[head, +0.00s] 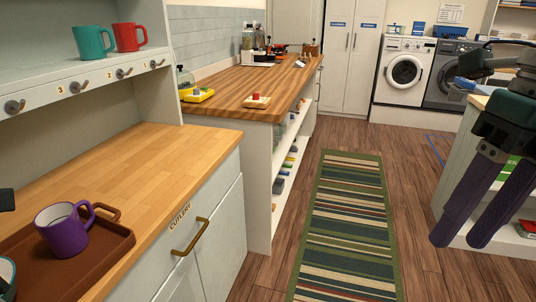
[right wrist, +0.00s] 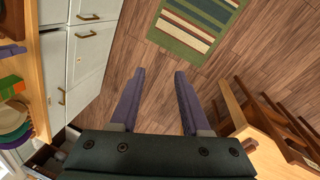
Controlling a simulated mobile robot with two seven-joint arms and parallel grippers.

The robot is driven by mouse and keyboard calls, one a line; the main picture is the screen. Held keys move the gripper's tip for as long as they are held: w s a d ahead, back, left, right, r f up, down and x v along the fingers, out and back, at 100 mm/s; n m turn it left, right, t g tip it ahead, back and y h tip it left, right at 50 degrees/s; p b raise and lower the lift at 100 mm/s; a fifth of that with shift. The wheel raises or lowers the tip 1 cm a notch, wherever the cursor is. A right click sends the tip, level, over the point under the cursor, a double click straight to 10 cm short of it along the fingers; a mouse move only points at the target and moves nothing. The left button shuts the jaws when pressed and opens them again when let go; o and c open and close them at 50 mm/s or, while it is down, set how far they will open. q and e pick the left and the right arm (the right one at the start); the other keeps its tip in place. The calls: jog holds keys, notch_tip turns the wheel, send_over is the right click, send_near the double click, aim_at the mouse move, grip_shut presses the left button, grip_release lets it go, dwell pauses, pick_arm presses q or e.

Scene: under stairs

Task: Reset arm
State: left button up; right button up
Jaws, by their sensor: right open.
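My right gripper (head: 482,203) is at the right of the head view, raised over the floor, with its two purple fingers pointing down and apart. In the right wrist view the right gripper (right wrist: 158,88) is open, with nothing between its fingers and wood floor beyond them. A small dark part at the left edge of the head view may be part of my left arm; the left gripper's fingers do not show.
A purple mug (head: 62,232) stands on a brown tray (head: 112,248) on the near left counter. Teal (head: 93,42) and red (head: 129,37) mugs stand on the shelf above. A striped rug (head: 345,225) lies on open floor. A wooden chair (right wrist: 270,125) shows in the wrist view.

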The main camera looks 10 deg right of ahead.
jog(key=shift+r, duration=0.3)
